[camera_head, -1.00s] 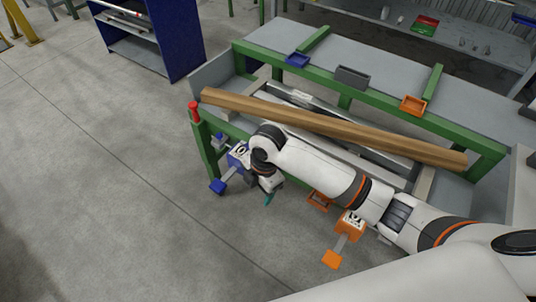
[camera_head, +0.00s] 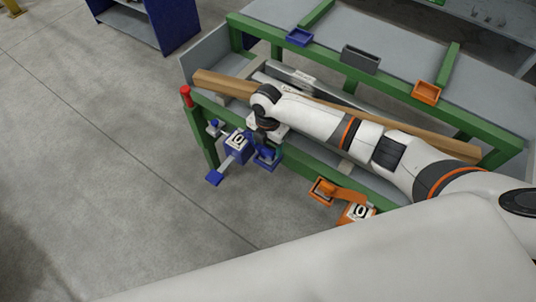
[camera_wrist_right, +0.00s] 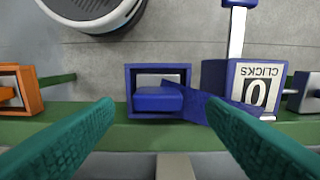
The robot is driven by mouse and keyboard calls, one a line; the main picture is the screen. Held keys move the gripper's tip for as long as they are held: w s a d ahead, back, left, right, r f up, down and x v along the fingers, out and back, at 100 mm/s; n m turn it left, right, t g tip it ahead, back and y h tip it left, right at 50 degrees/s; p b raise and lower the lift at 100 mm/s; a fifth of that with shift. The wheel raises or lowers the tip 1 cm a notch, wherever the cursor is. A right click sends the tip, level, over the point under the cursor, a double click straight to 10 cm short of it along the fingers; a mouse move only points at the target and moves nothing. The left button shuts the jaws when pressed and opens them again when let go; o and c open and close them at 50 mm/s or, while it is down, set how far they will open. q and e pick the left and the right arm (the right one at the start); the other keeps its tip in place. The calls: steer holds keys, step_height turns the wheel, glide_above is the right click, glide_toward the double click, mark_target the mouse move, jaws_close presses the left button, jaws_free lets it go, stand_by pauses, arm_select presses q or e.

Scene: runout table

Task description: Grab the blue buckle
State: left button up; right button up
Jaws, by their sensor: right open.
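The blue buckle (camera_wrist_right: 158,98) sits in a square blue holder (camera_wrist_right: 131,85) on the table's green front rail in the right wrist view. A blue strap (camera_wrist_right: 197,106) runs from it toward a blue ratchet box (camera_wrist_right: 243,86) marked "0 CLICKS". In the head view the buckle (camera_head: 267,154) shows small, beside the blue box (camera_head: 236,146). My right gripper (camera_wrist_right: 160,120) is open and empty, its green fingers on either side of the buckle in the picture, apart from it. In the head view its fingertips are hidden. My left gripper is not in view.
An orange holder (camera_head: 322,190) and an orange ratchet box (camera_head: 355,213) hang farther right on the rail. A long wooden beam (camera_head: 420,143) lies along the table behind my right arm. Blue, grey and orange trays stand on the far rail.

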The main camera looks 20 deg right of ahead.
mark_target(268, 150)
steer(key=f, duration=0.2)
steer(key=shift+s+f, duration=0.2)
steer(key=shift+f, duration=0.65)
steer(key=c, duration=1.2)
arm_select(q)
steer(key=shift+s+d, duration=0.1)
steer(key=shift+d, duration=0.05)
arm_select(e)
steer(key=shift+o, duration=0.2)
steer(key=shift+w, duration=0.1)
